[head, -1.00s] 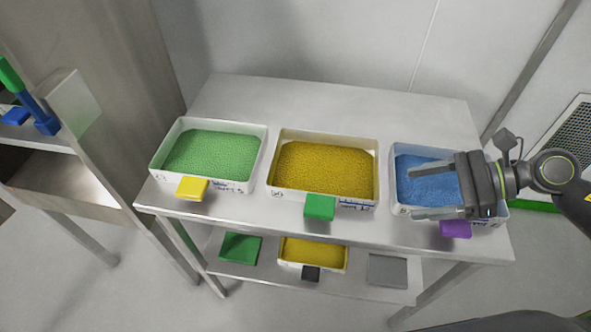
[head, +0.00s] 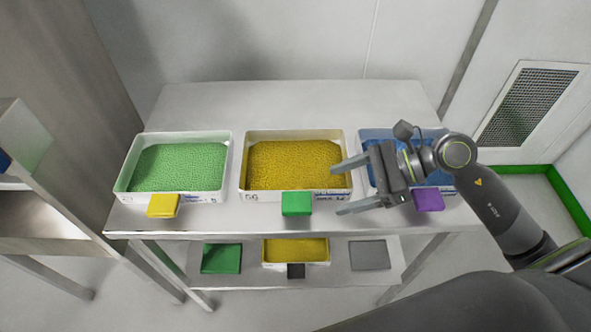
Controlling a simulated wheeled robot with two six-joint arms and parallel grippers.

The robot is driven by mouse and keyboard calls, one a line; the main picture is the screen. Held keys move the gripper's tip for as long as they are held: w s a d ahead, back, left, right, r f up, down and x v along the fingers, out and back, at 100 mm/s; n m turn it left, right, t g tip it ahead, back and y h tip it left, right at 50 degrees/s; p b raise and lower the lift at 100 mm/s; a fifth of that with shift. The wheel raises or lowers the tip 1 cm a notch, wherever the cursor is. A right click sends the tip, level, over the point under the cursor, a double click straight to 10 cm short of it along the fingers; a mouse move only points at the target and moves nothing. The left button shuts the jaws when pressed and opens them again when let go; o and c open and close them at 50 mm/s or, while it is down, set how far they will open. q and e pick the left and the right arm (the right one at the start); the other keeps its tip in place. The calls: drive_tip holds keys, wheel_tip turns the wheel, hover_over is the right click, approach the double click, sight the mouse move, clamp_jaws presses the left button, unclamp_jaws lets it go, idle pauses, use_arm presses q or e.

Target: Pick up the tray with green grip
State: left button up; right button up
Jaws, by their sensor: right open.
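The tray with the green grip (head: 296,203) is a white tray (head: 246,184) filled with yellow granules (head: 293,163). It stands in the middle of the table's top, its green grip on the front side. My right gripper (head: 338,190) is open and empty, its fingers pointing left. In the picture its fingertips lie at the right end of this tray, right of the green grip; I cannot tell their height above it. My left gripper is not in view.
A tray of green granules (head: 178,166) with a yellow grip stands left. A tray of blue granules (head: 372,147) with a purple grip stands right, partly hidden by my right gripper. The lower shelf (head: 340,272) holds another yellow-filled tray (head: 297,250). The table's back (head: 290,105) is clear.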

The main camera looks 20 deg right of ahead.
sight(296, 201)
drive_tip(key=shift+x, duration=2.7)
drive_tip(key=shift+w+a+f+p, duration=0.15)
drive_tip(key=shift+w+a+p, duration=0.05)
drive_tip(key=shift+a+p, duration=0.4)
drive_tip(key=shift+p+x, duration=0.3)
drive_tip(key=shift+x, duration=1.7)
drive_tip(key=c, duration=1.3)
wheel_tip(296, 201, up, 10)
drive_tip(key=shift+r, duration=0.1)
